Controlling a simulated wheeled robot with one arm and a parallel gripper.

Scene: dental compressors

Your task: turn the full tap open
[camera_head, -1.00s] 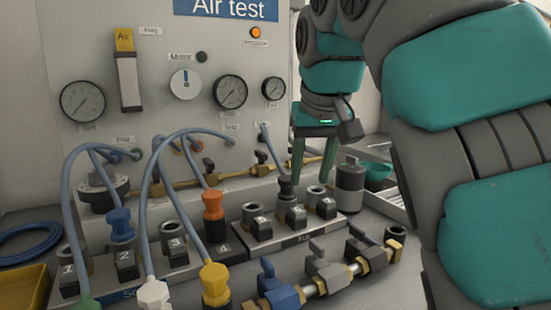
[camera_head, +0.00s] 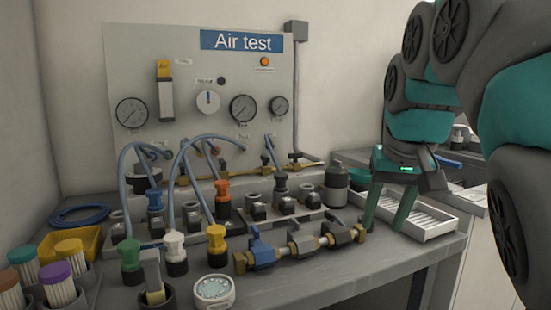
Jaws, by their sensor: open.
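A front pipe with brass ends carries a tap with a blue lever (camera_head: 262,250) and taps with grey levers (camera_head: 302,240). Small taps with dark levers (camera_head: 236,168) sit on a brass pipe (camera_head: 208,175) along the panel's foot. I cannot read which tap is marked full. My gripper (camera_head: 382,227) points down with its two green fingers apart and nothing between them. It is right of the front pipe and apart from the taps, in front of the white tray (camera_head: 432,232) in the picture.
The Air test panel (camera_head: 200,85) with gauges stands behind. Hoses (camera_head: 175,190) arch over numbered sockets. A dark cylinder (camera_head: 336,187) stands left of my gripper. Coloured-cap filters (camera_head: 68,262), a yellow tray (camera_head: 75,240) and a round gauge (camera_head: 213,290) are at the front left.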

